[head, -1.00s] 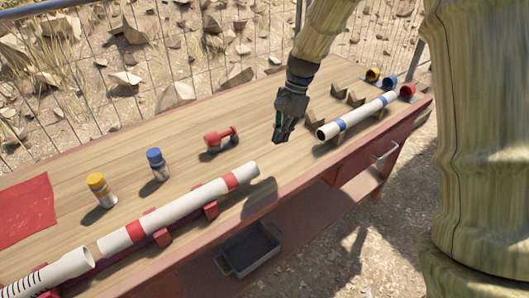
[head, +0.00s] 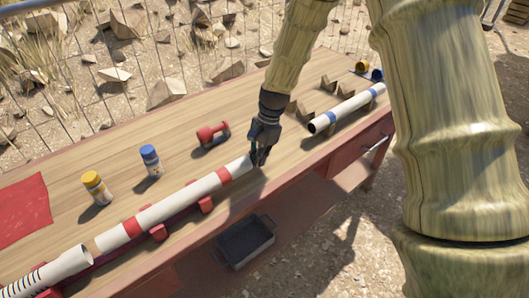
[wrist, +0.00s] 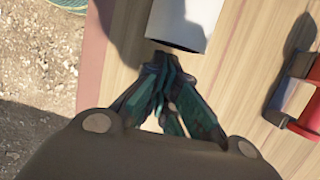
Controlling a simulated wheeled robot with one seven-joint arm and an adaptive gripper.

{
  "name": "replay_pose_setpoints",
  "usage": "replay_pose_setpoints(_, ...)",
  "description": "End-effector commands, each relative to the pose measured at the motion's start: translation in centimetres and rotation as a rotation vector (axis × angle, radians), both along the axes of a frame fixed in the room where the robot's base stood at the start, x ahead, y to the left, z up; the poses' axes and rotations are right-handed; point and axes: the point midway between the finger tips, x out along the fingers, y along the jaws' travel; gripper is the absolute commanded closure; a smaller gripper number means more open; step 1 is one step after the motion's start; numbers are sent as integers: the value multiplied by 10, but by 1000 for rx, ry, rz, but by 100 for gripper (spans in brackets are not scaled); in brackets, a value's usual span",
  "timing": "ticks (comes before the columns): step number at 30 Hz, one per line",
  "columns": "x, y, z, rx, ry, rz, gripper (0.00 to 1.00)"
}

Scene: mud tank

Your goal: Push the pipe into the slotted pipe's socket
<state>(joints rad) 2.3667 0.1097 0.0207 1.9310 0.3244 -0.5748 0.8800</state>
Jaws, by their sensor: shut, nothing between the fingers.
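The white pipe with red bands (head: 180,207) lies on red supports along the front of the table. Its lower-left end faces the slotted pipe (head: 48,272), a white pipe with dark slots and red and blue marks, and a small gap shows between them. My gripper (head: 257,162) is shut and empty at the pipe's upper-right end. In the wrist view my closed fingertips (wrist: 163,62) are right at the rim of the pipe's end (wrist: 183,28); I cannot tell whether they touch it. The inside of the slotted pipe's socket is hidden.
A white pipe with blue bands (head: 345,108) rests on wooden supports to the right. A red clamp-like tool (head: 213,135), a blue-capped bottle (head: 151,161) and a yellow-capped bottle (head: 97,187) stand behind the pipe. A red cloth (head: 22,208) lies at left. A grey bin (head: 245,242) sits below.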

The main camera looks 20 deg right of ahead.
Motion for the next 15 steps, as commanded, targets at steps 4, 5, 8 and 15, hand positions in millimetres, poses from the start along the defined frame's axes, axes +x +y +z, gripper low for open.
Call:
replay_pose_setpoints(4,-2,5,0,0,1,-1,100)
replay_pose_setpoints(5,-2,5,0,0,0,-1,100)
replay_pose_setpoints(8,-2,5,0,0,0,-1,100)
replay_pose_setpoints(15,-3,8,1,0,1,0,100)
